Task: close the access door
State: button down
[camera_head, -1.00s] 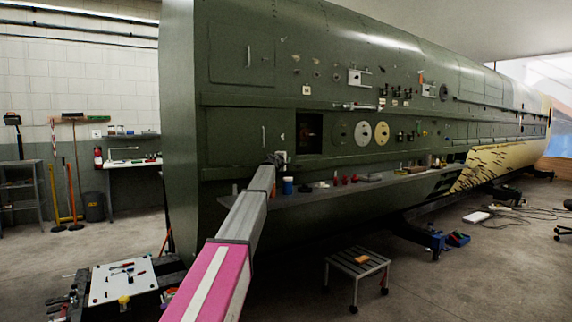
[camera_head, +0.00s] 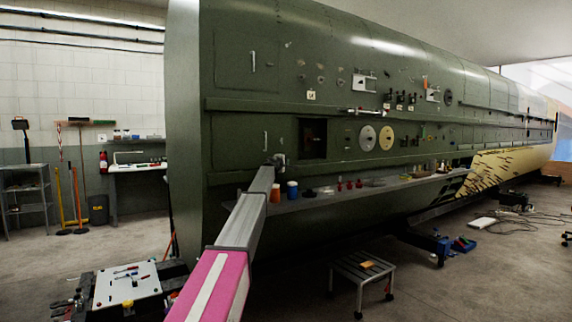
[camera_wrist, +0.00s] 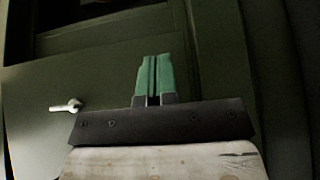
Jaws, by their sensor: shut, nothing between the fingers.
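The green fuselage side carries a lower panel with a pale handle (camera_head: 265,140), beside a square dark opening (camera_head: 312,138). I cannot tell for sure which panel is the access door. A second panel with a handle (camera_head: 253,61) sits above and looks flush. My gripper (camera_head: 278,159) is at the lower panel's bottom right corner, below the handle. In the wrist view my gripper (camera_wrist: 153,58) has its green fingers together with nothing between them, in front of a green panel (camera_wrist: 105,75). A pale handle (camera_wrist: 66,106) is on that panel, left of the fingers. Contact cannot be told.
A narrow ledge (camera_head: 340,193) with small jars and parts runs along the fuselage below my gripper. A step stool (camera_head: 362,271) stands on the floor. A table with tools (camera_head: 128,284) is at the lower left. Floor to the right holds cables.

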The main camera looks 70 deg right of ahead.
aim_at(256, 141)
jog(key=shift+a, duration=0.1)
jog(key=a, duration=0.9)
jog(key=shift+a, duration=0.3)
jog(key=c, duration=1.5)
grip_release()
jog(key=shift+a, duration=0.35)
jog(key=shift+o, duration=1.4)
jog(key=shift+a+r, duration=0.1)
jog(key=shift+a, duration=0.1)
jog(key=a+r+n+t+y, duration=0.1)
jog(key=a+r+n+t, duration=0.25)
jog(key=n+t, duration=0.7)
jog(key=a+r+n+t, duration=0.3)
jog(key=r+n+t, duration=0.15)
jog(key=n, duration=1.15)
jog(key=x, duration=1)
jog(key=shift+w+d+f, duration=0.15)
jog(key=shift+w+d, duration=0.1)
jog(key=shift+w, duration=0.25)
